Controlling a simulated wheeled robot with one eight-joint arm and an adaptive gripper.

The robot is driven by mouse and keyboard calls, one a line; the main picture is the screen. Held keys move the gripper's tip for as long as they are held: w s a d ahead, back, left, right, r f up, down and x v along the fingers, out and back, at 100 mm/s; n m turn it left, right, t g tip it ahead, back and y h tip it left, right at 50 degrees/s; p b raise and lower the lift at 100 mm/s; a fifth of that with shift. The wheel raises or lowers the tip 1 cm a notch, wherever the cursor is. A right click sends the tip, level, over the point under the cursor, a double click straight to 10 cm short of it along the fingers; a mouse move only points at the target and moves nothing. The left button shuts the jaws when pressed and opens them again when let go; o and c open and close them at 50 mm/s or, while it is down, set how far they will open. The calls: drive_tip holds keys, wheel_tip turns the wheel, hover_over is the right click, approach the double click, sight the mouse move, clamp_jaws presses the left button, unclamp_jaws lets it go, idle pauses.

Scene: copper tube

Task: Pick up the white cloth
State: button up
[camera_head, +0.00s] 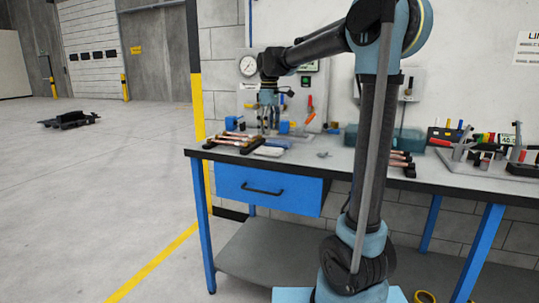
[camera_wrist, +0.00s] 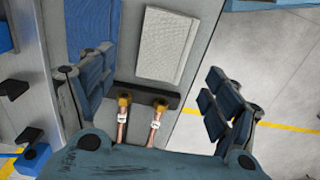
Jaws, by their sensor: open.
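The white cloth (camera_wrist: 166,44) lies flat and folded on the bench, in the upper middle of the wrist view. In the head view it is a small pale patch (camera_head: 268,151) near the bench's front edge. My gripper (camera_wrist: 157,80) is open, with one finger on each side of the picture. The cloth shows between and beyond the fingers, and nothing is held. In the head view my gripper (camera_head: 269,128) points down over the left part of the bench, above and behind the cloth. Its exact height above the bench is hard to tell.
Copper tubes (camera_wrist: 155,129) with brass fittings rest by a black bar (camera_wrist: 148,96) just below the cloth. A blue cloth (camera_wrist: 93,28) lies left of it. The workbench (camera_head: 335,158) ends close to the cloth's right in the wrist view. Tools and fixtures stand farther right.

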sight(270, 149)
drive_tip(key=shift+s+f, duration=0.2)
drive_tip(key=shift+f, duration=3.75)
drive_tip(key=shift+d, duration=0.1)
drive_tip(key=shift+c, duration=0.6)
drive_tip(key=c, duration=0.9)
